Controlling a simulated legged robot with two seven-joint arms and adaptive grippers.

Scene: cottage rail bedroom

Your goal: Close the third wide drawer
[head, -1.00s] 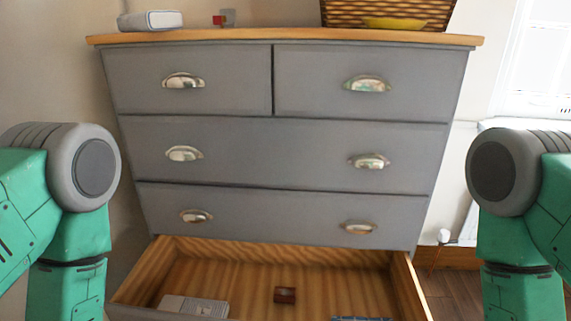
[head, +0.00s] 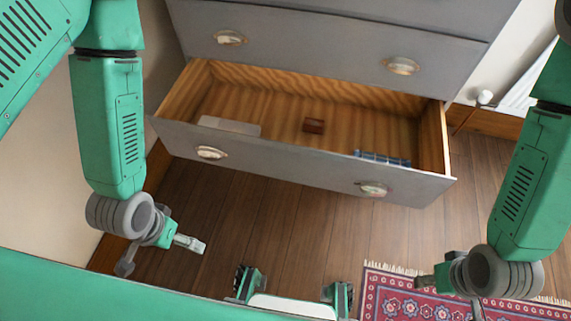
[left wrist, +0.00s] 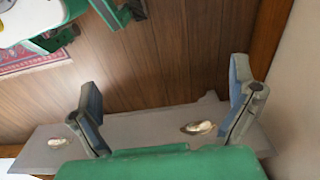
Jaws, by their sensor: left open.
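The third wide drawer (head: 290,170), the bottom one of the grey dresser, is pulled far out in the head view. Its grey front has two metal cup handles, a left one (head: 211,153) and a right one (head: 372,188). My left gripper (head: 160,257) is open and empty, low in front of the drawer's left end and apart from it. In the left wrist view the drawer front (left wrist: 150,124) and both handles show beyond the spread fingers (left wrist: 165,90). My right gripper (head: 450,288) is low at the right above the rug; its fingers are unclear.
A red patterned rug (head: 410,305) lies at the lower right. A wall (head: 45,200) stands close on the left. Wooden floor (head: 300,225) is clear before the drawer.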

